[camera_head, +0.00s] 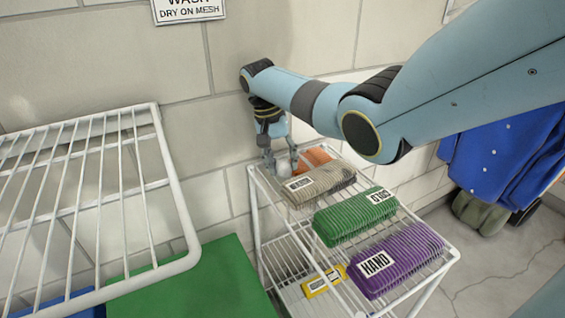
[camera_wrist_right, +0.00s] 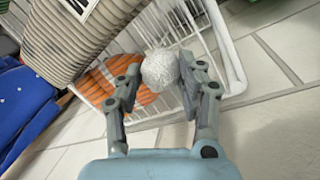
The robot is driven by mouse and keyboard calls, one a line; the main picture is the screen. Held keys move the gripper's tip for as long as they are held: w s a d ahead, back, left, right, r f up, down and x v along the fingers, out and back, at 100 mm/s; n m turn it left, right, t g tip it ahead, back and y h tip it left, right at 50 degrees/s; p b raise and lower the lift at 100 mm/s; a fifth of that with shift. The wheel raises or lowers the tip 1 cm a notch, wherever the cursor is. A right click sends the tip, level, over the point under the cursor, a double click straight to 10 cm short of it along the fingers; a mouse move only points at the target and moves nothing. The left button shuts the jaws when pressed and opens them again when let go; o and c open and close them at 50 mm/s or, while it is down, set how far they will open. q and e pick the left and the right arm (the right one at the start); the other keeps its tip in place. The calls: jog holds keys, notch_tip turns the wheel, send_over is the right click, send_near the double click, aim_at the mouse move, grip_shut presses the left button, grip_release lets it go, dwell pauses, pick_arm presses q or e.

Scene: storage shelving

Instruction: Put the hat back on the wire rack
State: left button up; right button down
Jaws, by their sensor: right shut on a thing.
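The hat is orange and ribbed with a white pompom; its orange part (camera_head: 316,157) shows at the back corner of the white wire rack (camera_head: 418,279) in the head view. My right gripper (camera_head: 281,162) is shut on the hat's pompom. In the wrist view, the fingers of my right gripper (camera_wrist_right: 160,85) hold the pompom from both sides, and the orange hat (camera_wrist_right: 100,80) lies behind them against the wires. I cannot tell whether the hat rests fully on the rack. My left gripper is not in view.
Beige (camera_head: 318,184), green (camera_head: 354,216) and purple (camera_head: 395,262) ribbed, labelled items lie on the same rack top. A yellow-labelled item (camera_head: 322,281) shows below. An empty white wire shelf (camera_head: 180,215) is at left, above a green surface (camera_head: 205,285). Blue cloth (camera_head: 500,160) hangs at right.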

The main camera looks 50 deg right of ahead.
jog(key=c, duration=0.8)
grip_release()
jog(key=shift+r, duration=0.1)
jog(key=p+v, duration=0.1)
jog(key=v, duration=1.1)
jog(key=shift+s, duration=0.1)
